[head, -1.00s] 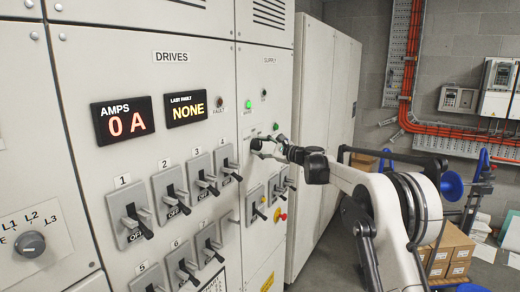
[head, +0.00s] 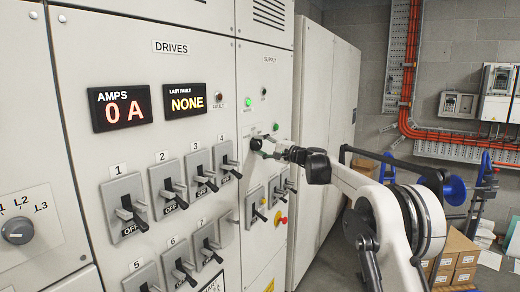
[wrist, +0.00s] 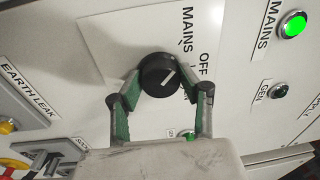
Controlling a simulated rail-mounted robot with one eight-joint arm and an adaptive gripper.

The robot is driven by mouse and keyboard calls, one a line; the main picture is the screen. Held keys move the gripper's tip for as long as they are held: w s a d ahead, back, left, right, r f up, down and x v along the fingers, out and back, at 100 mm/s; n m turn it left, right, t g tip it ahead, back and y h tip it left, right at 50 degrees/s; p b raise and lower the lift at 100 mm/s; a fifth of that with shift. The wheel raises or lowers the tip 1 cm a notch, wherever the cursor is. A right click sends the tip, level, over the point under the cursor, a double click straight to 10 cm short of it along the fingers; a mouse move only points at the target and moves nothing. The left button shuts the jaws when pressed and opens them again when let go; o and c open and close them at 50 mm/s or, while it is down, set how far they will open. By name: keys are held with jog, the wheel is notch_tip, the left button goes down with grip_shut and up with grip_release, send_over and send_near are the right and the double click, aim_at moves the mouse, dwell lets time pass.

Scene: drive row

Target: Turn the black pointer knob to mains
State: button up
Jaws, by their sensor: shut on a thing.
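The black pointer knob (wrist: 157,74) sits on a white plate on the cabinet front. In the wrist view its white line slants to the upper right, between the MAINS label (wrist: 186,30) and the OFF label (wrist: 204,65). My gripper (wrist: 158,84) is shut on the knob, with one green-padded finger on each side of it. In the head view the knob (head: 255,144) is small and partly covered by my gripper (head: 262,149), which reaches it from the right.
A lit green lamp (wrist: 293,25) and a dark GEN lamp (wrist: 278,90) are right of the knob in the wrist view. Below it in the head view are several small switches and a red button (head: 282,221). Drive switches (head: 174,187) cover the panel to the left.

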jog(key=shift+n, duration=0.4)
jog(key=o, duration=1.1)
jog(key=shift+o, duration=0.2)
jog(key=v, duration=1.2)
